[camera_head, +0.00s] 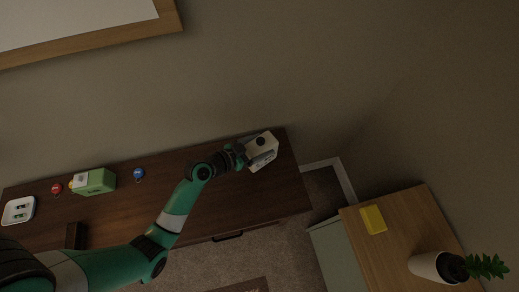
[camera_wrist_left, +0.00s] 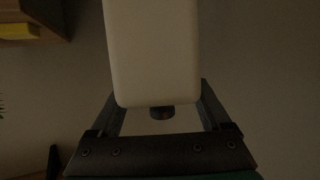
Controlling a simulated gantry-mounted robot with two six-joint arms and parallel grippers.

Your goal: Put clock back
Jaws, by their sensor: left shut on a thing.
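The clock (camera_head: 264,152) is a small whitish box at the right end of the dark wooden desk. My left gripper (camera_head: 243,153) is at its left side, shut on it. In the left wrist view the clock's pale, plain, rounded face (camera_wrist_left: 152,55) fills the top middle, between the two fingers of my left gripper (camera_wrist_left: 160,112). A small dark knob shows below the clock's edge there. I cannot tell whether the clock touches the desk. My right gripper is not in view.
The dark desk (camera_head: 225,220) also holds a green box (camera_head: 94,182), a red item (camera_head: 56,188), a blue item (camera_head: 138,174) and a white tray (camera_head: 30,203) at left. A wooden cabinet (camera_head: 400,245) at right bears a yellow block (camera_head: 373,220) and a potted plant (camera_head: 432,267).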

